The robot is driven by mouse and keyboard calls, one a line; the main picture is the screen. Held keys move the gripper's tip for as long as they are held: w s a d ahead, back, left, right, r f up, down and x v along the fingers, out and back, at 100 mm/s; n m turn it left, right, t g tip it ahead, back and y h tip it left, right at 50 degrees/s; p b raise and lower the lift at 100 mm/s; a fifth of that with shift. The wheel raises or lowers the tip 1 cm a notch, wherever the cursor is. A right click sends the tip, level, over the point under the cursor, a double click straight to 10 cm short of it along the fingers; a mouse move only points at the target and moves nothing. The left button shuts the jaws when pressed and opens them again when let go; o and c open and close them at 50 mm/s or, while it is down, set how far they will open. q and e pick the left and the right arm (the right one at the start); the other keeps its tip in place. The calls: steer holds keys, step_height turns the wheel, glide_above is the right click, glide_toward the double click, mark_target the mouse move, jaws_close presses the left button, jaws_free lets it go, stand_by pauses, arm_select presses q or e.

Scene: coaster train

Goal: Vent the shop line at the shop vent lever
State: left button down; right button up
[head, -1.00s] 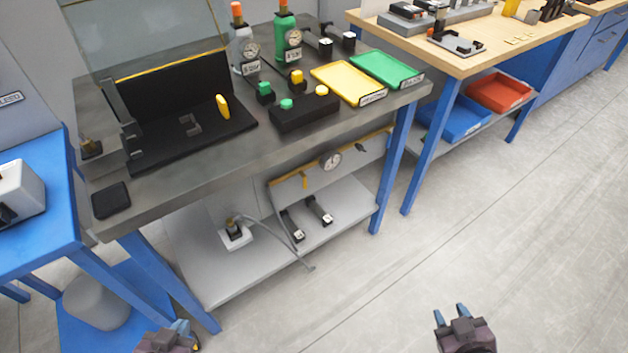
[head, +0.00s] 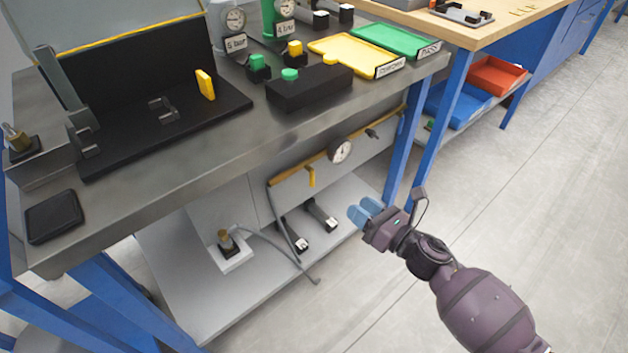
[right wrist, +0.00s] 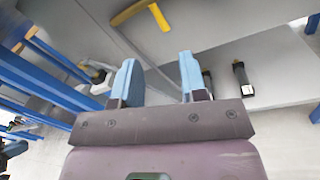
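A small yellow lever (head: 311,177) hangs from a yellow pipe (head: 290,172) on the grey panel under the steel bench. It also shows near the top of the right wrist view (right wrist: 135,12). No label on it is readable. A round gauge (head: 341,150) sits on the same pipe, right of the lever. My right gripper (head: 363,213) is in front of the bench's lower shelf, right of and below the lever and apart from it. Its blue fingers (right wrist: 160,75) are spread with nothing between them. My left gripper is out of view.
The lower shelf (head: 190,285) carries a small fitting on a white block (head: 232,250) with a hose, and two black fittings (head: 320,214). A blue bench leg (head: 408,145) stands right of the panel. The floor at right is clear.

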steer(key=w+a+n+g+y+b, duration=0.1)
steer(key=w+a+n+b, duration=0.1)
steer(key=w+a+n, duration=0.3)
steer(key=w+a, duration=0.4)
steer(key=w, duration=0.1)
steer(key=shift+w+a+f+g, duration=0.15)
steer(key=shift+a+f+g, duration=0.15)
steer(key=shift+a+f, duration=0.1)
steer(key=shift+d, duration=0.1)
jaws_close()
